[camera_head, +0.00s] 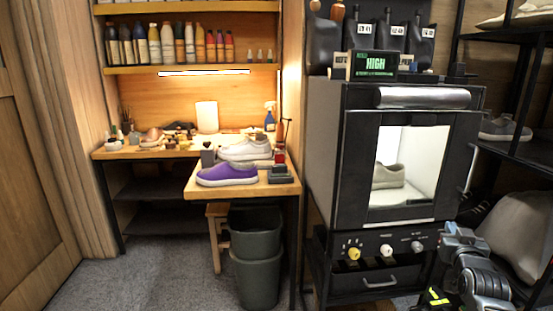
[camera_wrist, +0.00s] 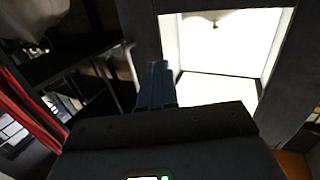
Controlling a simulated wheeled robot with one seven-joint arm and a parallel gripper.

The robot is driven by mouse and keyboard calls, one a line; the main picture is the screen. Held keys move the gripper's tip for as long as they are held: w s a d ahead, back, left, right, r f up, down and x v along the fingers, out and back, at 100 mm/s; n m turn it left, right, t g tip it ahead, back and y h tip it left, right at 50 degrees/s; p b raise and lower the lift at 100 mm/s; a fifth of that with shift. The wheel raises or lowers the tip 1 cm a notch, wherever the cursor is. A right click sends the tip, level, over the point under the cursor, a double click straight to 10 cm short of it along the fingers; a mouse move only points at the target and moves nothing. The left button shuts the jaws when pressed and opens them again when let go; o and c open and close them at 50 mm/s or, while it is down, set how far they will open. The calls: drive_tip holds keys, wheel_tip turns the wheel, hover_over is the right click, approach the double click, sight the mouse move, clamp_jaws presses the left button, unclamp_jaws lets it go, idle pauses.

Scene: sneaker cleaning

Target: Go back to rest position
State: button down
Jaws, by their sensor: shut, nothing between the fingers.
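My gripper (camera_wrist: 157,72) shows in the wrist view with its two blue-grey fingers together and nothing between them. It is in front of the dark cabinet, whose bright, lit opening lies beyond and to the right of the fingertips. In the head view my arm is at the lower right, beside the cabinet's right front corner. The black cabinet (camera_head: 325,150) has a lit window with a pale sneaker (camera_head: 388,176) inside. Its three knobs and a drawer are below the window.
A wooden workbench (camera_head: 200,190) on the left holds a purple sneaker (camera_head: 228,174), a pale sneaker (camera_head: 246,149) and cleaning items. A dark bin (camera_head: 256,240) stands beneath its edge. A black shelf rack (camera_head: 520,150) is close on the right. Carpet is clear at front left.

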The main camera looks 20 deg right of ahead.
drive_tip(key=s+a+f+n+t+y, duration=0.1)
drive_tip(key=s+a+f+y, duration=0.15)
drive_tip(key=s+a, duration=0.5)
drive_tip(key=s+a+f+n+y, duration=0.15)
drive_tip(key=s+a+f, duration=0.25)
drive_tip(key=a, duration=0.7)
drive_tip(key=s+a+f+n+t+y, duration=0.1)
drive_tip(key=s+a+f+n, duration=0.3)
drive_tip(key=a, duration=0.6)
drive_tip(key=s+a+r+y, duration=0.2)
drive_tip(key=s+a+r, duration=0.2)
drive_tip(key=s, duration=0.4)
drive_tip(key=s+a+r+y+p, duration=0.1)
drive_tip(key=s+a+r+y, duration=0.1)
drive_tip(key=s+a+r, duration=0.2)
drive_tip(key=s+a+r+n+y, duration=0.1)
drive_tip(key=s+a+r, duration=0.4)
drive_tip(key=s, duration=0.6)
drive_tip(key=shift+s+a+y, duration=0.4)
drive_tip(key=shift+a+y, duration=0.3)
drive_tip(key=shift+a, duration=0.25)
drive_tip(key=shift+p, duration=0.3)
